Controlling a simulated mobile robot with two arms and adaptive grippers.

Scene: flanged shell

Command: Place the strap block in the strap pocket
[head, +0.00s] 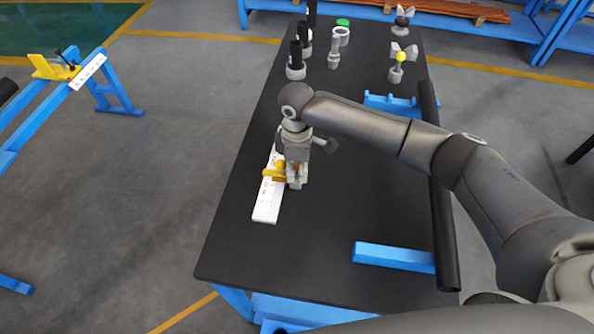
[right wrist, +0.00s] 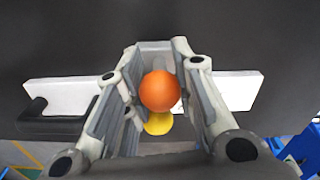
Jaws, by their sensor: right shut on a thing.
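A white bar with dark marks (head: 266,205) lies on the dark table, with a yellow piece (head: 272,173) at its middle. My right gripper (head: 296,183) is at the bar's right side, pointing down. In the right wrist view its fingers (right wrist: 160,92) are shut around a piece with an orange ball (right wrist: 160,90) on top, which seems to be the strap block. The yellow piece (right wrist: 158,124) shows just below the ball, and the white bar (right wrist: 236,90) passes behind the fingers. The strap pocket cannot be made out. My left gripper is not in view.
Several dark and grey fittings (head: 296,62) stand at the table's far left. The front left of the table is clear.

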